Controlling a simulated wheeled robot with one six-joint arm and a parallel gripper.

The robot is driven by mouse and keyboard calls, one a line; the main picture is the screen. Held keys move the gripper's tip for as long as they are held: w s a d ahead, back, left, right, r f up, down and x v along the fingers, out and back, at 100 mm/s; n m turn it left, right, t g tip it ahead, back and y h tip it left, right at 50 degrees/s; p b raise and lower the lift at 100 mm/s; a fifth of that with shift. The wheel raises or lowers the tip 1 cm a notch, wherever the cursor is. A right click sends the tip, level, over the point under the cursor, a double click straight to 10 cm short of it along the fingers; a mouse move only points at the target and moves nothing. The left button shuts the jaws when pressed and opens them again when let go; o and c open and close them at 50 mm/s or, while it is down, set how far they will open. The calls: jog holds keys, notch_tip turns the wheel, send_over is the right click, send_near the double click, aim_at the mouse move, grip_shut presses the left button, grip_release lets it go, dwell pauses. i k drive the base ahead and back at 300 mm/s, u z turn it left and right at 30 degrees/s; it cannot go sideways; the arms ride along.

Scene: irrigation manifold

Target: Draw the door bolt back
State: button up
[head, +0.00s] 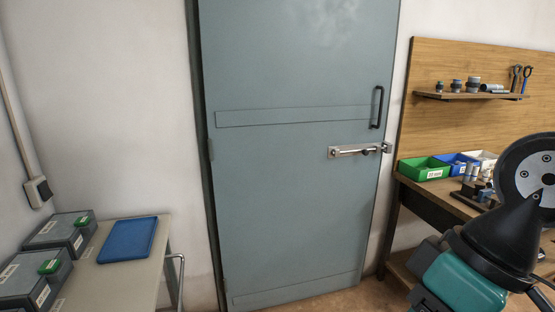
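The grey-blue door (290,210) stands shut in the white wall. The door bolt (350,152) is a pale metal slide lying level on the door's right side, below the black pull handle (377,107). A dark knob (367,152) shows near the bolt's right part. The bolt's right end reaches the small metal keeper (387,147) at the door's right edge. How deep the rod sits in the keeper is too small to tell. Parts of my arm show at the lower right, apart from the bolt. My gripper's fingers are not in view.
At right, a workbench (440,194) carries a green bin (424,169), a blue bin (456,164) and small parts. A shelf (470,96) holds fittings above. At left, a table (115,280) holds grey cases and a blue tray (127,240). The door's front looks clear.

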aim_at(365, 151)
jog(key=u, duration=0.4)
jog(key=i, duration=2.65)
jog(key=u, duration=3.8)
